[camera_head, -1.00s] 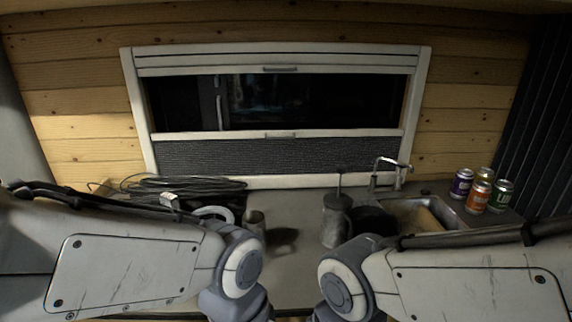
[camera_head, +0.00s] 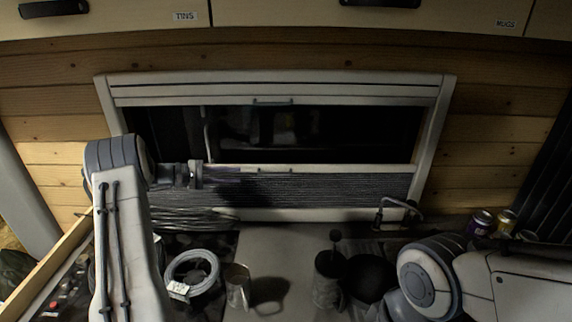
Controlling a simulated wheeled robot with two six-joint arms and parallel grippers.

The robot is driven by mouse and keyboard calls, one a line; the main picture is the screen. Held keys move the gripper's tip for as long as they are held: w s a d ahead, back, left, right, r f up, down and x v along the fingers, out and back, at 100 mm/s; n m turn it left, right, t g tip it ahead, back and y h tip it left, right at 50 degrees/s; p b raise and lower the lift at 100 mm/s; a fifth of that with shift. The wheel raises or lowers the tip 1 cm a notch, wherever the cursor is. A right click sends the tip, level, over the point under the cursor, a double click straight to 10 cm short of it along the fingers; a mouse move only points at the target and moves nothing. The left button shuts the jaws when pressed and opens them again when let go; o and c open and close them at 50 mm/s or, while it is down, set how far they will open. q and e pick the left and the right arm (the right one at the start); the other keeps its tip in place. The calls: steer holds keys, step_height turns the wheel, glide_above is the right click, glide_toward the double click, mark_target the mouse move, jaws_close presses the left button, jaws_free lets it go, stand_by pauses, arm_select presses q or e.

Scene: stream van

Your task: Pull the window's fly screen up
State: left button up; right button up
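The window (camera_head: 310,135) is in the wooden wall ahead. Its fly screen (camera_head: 350,190) is a dark pleated band across the lower part, with a pale top bar (camera_head: 370,168). A small handle (camera_head: 268,170) is in the middle of that bar. My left gripper (camera_head: 228,174) points right from the bent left arm, in front of the screen's left part, just left of the handle. Its fingers are dark and blurred against the screen, so opening and contact cannot be told. My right arm is at the lower right; its gripper is out of view.
A pale blind (camera_head: 180,94) with its own handle (camera_head: 272,101) is at the window's top. Cupboards hang above.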

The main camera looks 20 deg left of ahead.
mark_target(269, 174)
arm_select(q)
steer(key=p+x, duration=0.1)
steer(key=x, duration=0.2)
steer(key=p+x, duration=0.2)
steer(key=x, duration=0.2)
steer(key=p+x, duration=0.1)
steer(key=x, duration=0.3)
steer(key=shift+s+d+r, duration=0.2)
steer(key=shift+d+r, duration=0.05)
steer(key=shift+r, duration=0.05)
steer(key=shift+w+d+f+p, duration=0.25)
steer(key=shift+w+d+p, duration=0.1)
steer(key=shift+d, duration=0.1)
steer(key=shift+a, duration=0.1)
jaws_close()
steer(key=shift+s, duration=0.1)
